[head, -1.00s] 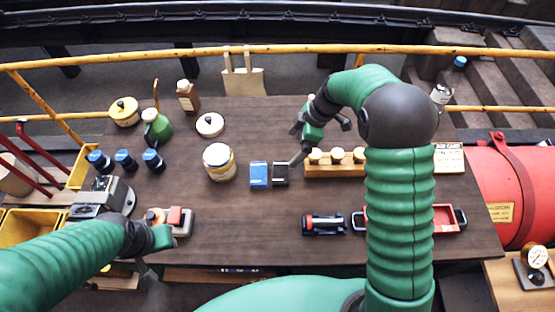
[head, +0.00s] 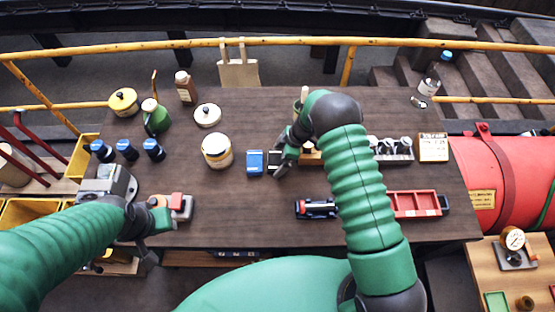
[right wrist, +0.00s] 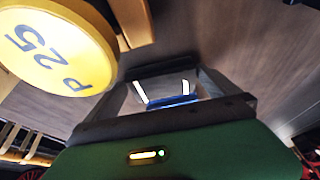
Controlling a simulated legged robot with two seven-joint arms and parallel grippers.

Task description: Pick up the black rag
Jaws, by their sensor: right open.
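The black rag (head: 274,158) is a small dark folded pad lying flat on the brown table, just right of a similar blue pad (head: 255,162). My right gripper (head: 284,164) is over the right side of the black rag and partly hides it; whether it touches is unclear. Its jaws are open in the right wrist view (right wrist: 170,95), with part of a blue thing seen between them. The black rag cannot be made out clearly there. My left gripper (head: 158,222) is at the table's front left, beside a red-topped block (head: 180,205); its jaws are unclear.
A wooden rack (head: 311,157) stands close right of my right gripper. A yellow disc marked P 25 (right wrist: 62,45) is close in the right wrist view. A cream jar (head: 217,152) stands left of the pads. A red tray (head: 415,204) lies at right.

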